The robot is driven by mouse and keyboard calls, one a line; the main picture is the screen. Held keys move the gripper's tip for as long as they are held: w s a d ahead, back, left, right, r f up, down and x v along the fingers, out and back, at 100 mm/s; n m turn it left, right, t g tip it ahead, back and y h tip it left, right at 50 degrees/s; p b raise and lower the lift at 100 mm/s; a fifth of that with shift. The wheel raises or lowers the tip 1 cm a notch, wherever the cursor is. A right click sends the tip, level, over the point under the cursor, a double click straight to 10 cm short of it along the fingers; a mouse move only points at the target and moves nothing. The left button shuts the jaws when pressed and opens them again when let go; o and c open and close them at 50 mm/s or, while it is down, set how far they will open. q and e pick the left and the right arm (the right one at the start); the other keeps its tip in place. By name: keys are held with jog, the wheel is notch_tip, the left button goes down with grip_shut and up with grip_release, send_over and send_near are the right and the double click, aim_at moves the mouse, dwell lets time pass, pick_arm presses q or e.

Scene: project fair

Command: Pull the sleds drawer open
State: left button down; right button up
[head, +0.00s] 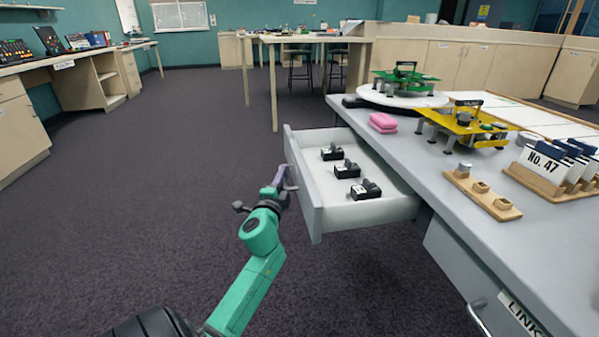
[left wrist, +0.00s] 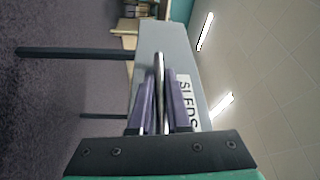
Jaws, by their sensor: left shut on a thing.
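The sleds drawer (head: 313,198) stands pulled out from the grey bench, with its white inside in view. Several small black sleds (head: 347,169) sit in a row on its floor. My left gripper (head: 281,180) is at the drawer's front face in the head view. In the left wrist view, its purple fingers (left wrist: 163,105) are shut on the metal handle (left wrist: 159,72), beside the label reading SLEDS (left wrist: 187,103). My right gripper is not in view.
The grey bench top (head: 425,180) holds a green device (head: 405,80) on a white disc, a yellow device (head: 468,122), a pink block (head: 383,122), a wooden holder (head: 482,193) and number cards (head: 550,165). A closed drawer labelled LINK (head: 520,315) is nearer. Open carpet (head: 180,180) lies left.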

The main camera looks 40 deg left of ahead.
pick_arm(q)
jog(key=shift+s+a+f, duration=0.1)
jog(key=shift+s+a, duration=0.3)
jog(key=shift+s, duration=0.2)
jog(key=shift+s+a+f, duration=0.1)
jog(key=shift+s+a, duration=0.3)
jog(key=shift+s, duration=0.2)
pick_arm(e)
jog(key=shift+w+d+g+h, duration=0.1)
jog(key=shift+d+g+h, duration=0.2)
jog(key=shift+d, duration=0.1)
pick_arm(q)
jog(key=c, duration=0.9)
grip_release()
jog(key=shift+r, duration=0.15)
jog(key=b+v, duration=0.1)
jog(key=v, duration=1.3)
jog(key=shift+s+d, duration=0.15)
jog(key=shift+s, duration=0.1)
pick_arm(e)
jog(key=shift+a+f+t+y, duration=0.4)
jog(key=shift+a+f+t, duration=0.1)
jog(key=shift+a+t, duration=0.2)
